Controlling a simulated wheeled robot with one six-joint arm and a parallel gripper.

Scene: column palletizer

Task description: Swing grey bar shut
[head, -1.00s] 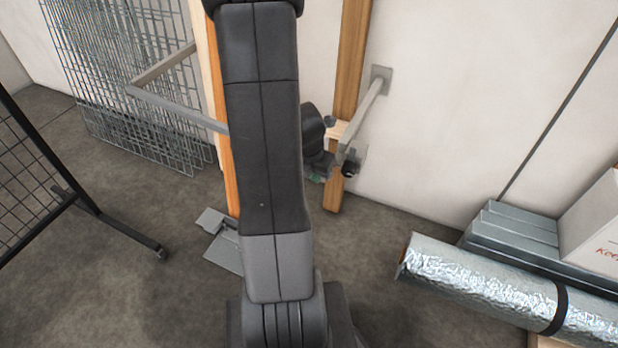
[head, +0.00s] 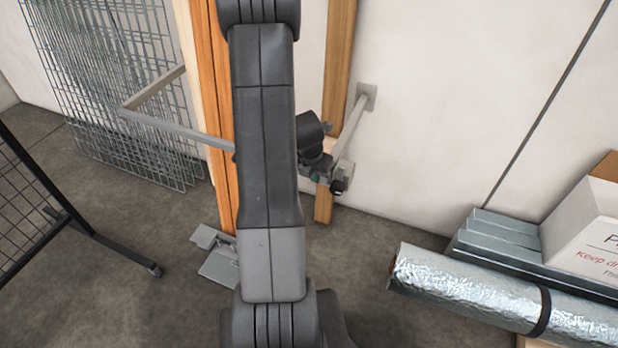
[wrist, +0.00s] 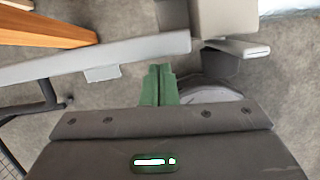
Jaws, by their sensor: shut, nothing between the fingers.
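The grey bar (head: 175,131) runs from a bent bracket at the left, past the orange post, and passes behind my arm in the head view. In the wrist view the grey bar (wrist: 100,62) crosses the upper left, and its free end lies close to a pale grey block (wrist: 224,18) with a small gap between them. My gripper (wrist: 158,70) has its green fingers pressed together and empty, close beside the bar near that end; I cannot tell whether they touch. In the head view my gripper (head: 316,178) is partly hidden beside the wall-mounted support (head: 350,125) at the right.
Wire mesh panels (head: 110,90) lean at the left, with a black mesh stand (head: 90,225) in front. Wooden posts (head: 335,90) stand by the wall. A foil roll (head: 470,285), grey boxes (head: 500,237) and a white carton (head: 595,235) fill the right.

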